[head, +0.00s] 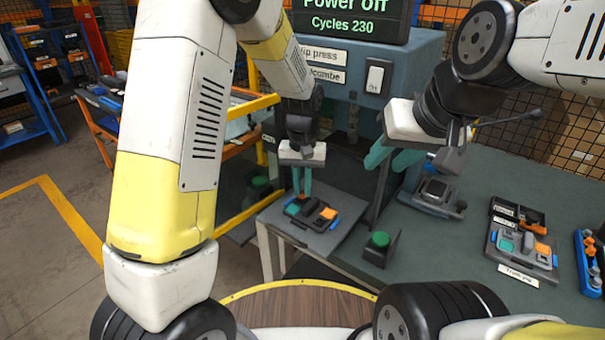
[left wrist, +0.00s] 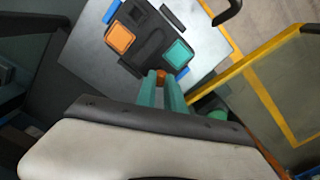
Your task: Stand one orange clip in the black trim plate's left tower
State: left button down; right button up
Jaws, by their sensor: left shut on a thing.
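The black trim plate (head: 311,211) lies on a grey metal shelf in the head view, with a teal pad on its left and an orange pad on its right. It also shows in the left wrist view (left wrist: 146,47). My left gripper (head: 302,192) points down just above the plate's left part. In the left wrist view my left gripper (left wrist: 161,84) is shut on an orange clip (left wrist: 160,76), near the teal pad. Whether the clip touches a tower is hidden. My right gripper (head: 392,158) has its teal fingers apart, in front of the press, with nothing seen between them.
The grey shelf (head: 333,234) has bare room around the plate. A green button (head: 380,240) stands to its right. A similar block with teal and orange pads (head: 522,248) lies on the green table, beside a blue rack (head: 585,262). The press (head: 405,75) rises behind.

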pick_arm(q)
jog(key=shift+f, duration=0.1)
dwell(0.7)
jog(key=c, duration=1.4)
grip_release()
jog(key=shift+o, duration=0.2)
jog(key=shift+r, duration=0.5)
notch_tip(320, 180, up, 7)
jog(key=shift+a+r, duration=0.1)
jog(key=shift+a, duration=0.05)
jog(key=s+a+r+t+h, duration=0.1)
jog(key=s+a+r+t, duration=0.2)
jog(key=s+a+r, duration=0.3)
jog(key=s+a+r+t+h, duration=0.1)
jog(key=s+a+r+t, duration=0.2)
jog(key=s+a+r, duration=0.4)
jog(key=s+a, duration=0.1)
jog(key=s, duration=0.5)
jog(key=shift+s+n, duration=0.3)
